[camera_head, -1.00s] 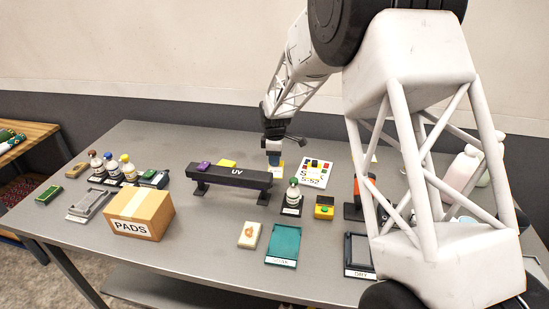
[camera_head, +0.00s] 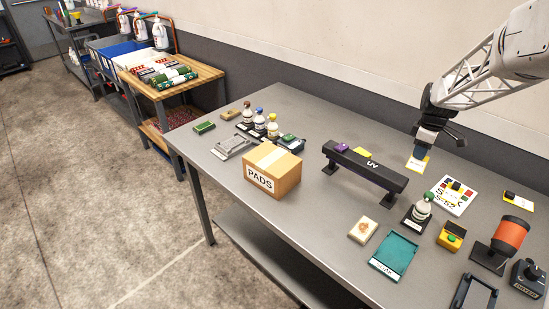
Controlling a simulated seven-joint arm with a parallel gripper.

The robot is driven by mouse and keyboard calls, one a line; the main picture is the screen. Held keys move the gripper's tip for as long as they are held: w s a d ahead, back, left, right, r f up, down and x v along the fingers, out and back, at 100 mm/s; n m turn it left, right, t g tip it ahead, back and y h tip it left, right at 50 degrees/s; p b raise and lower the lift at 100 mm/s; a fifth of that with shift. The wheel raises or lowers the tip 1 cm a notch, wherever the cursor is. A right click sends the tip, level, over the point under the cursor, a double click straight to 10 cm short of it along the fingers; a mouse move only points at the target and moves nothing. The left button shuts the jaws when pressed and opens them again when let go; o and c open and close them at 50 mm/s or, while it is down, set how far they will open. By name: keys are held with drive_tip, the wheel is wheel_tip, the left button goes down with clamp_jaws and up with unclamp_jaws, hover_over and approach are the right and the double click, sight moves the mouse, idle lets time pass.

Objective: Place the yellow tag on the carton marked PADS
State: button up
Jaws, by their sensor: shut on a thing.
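The carton marked PADS (camera_head: 285,180) is a brown box, closed, with a pale tape strip along its top. It stands on the left half of the grey table, and no tag shows on it. My gripper (camera_head: 424,148) is behind the right end of the black UV bar, to the right of the carton and well apart from it. It is shut on a small yellow and white tag (camera_head: 418,165) that hangs below the fingers. The fingertips are small and partly hidden.
The UV bar (camera_head: 368,174) stands between my gripper and the carton, with purple and yellow items on top. Several bottles (camera_head: 272,128) stand behind the carton. A soap-like block (camera_head: 362,231), a teal tray (camera_head: 398,256) and a bottle (camera_head: 421,210) are in front of the bar.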

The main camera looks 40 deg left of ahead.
wheel_tip(320, 180, up, 12)
drive_tip(key=m, duration=0.1)
hover_over(278, 152)
wheel_tip(278, 152, down, 5)
drive_tip(key=shift+r, duration=0.1)
drive_tip(key=shift+f, duration=1.95)
drive_tip(key=shift+f, duration=2.05)
